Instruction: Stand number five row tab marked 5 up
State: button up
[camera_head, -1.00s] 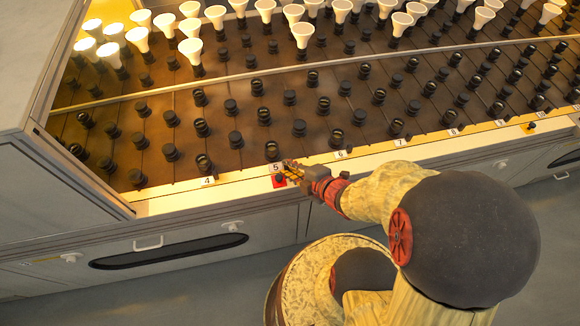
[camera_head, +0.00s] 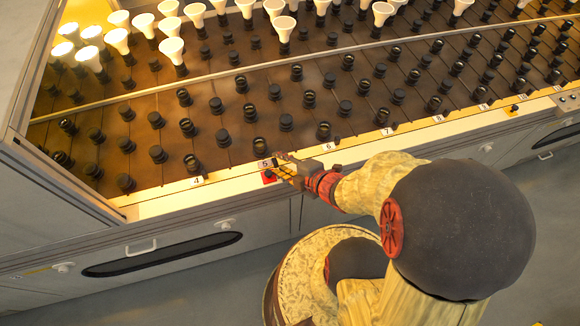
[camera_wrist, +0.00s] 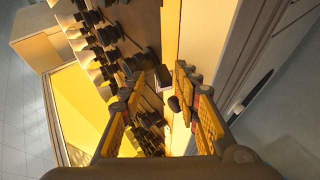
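The number 5 label (camera_head: 262,164) sits on the pale front ledge of the rack, with a small red piece (camera_head: 268,177) just below it. A small dark tab (camera_head: 275,161) shows beside the label, partly crowded by my fingers; I cannot tell its tilt for sure. My gripper (camera_head: 281,168) is at the ledge right next to the label. In the wrist view my gripper (camera_wrist: 160,88) has its two fingers spread apart, with a dark rounded piece (camera_wrist: 174,103), probably the tab, near the right finger. No grip on it shows.
Rows of dark sockets (camera_head: 286,122) cover the sloped brown deck, with white bulbs (camera_head: 284,27) in the back rows. Labels 4 (camera_head: 197,180) and 6 (camera_head: 326,146) flank this spot. A cabinet side wall (camera_head: 50,190) rises at the left.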

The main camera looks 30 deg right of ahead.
jog(key=v, duration=0.6)
jog(key=shift+s+r, duration=0.15)
jog(key=shift+s, duration=0.05)
jog(key=shift+d, duration=0.1)
dwell(0.3)
